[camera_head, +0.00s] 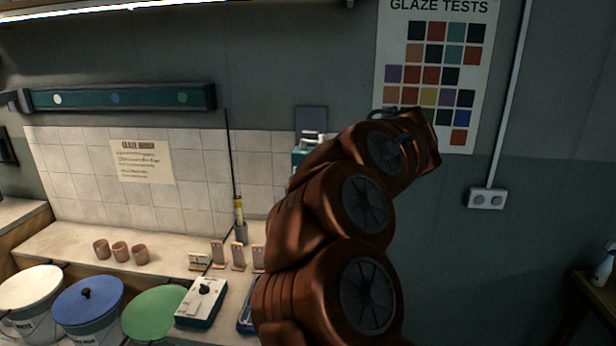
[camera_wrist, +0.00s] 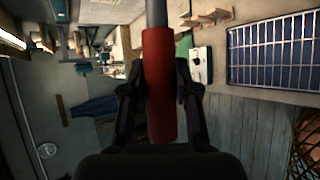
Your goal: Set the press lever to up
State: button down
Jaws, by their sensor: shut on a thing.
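In the wrist view, my gripper (camera_wrist: 158,100) has its two dark fingers closed on either side of a red cylindrical grip (camera_wrist: 157,50). A grey rod (camera_wrist: 179,12) runs from the grip to the top edge of the picture, and I take this to be the press lever. The press body does not show clearly, so I cannot tell which position the lever is at. In the head view, my arm covers the right middle, and neither the fingers nor the red grip can be made out there.
In the head view, a bench along the tiled wall holds small brown cups (camera_head: 120,250), a box with a black knob (camera_head: 203,300) and lidded buckets, one blue (camera_head: 88,305) and one green (camera_head: 155,310). A glaze chart (camera_head: 388,50) hangs behind my arm.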

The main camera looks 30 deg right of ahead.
jog(key=shift+w+a+r, duration=0.1)
jog(key=shift+r, duration=0.4)
jog(key=c, duration=1.2)
grip_release()
jog(key=o, duration=0.4)
jog(key=shift+c, duration=0.2)
jog(key=shift+f, duration=0.15)
jog(key=v, duration=1.2)
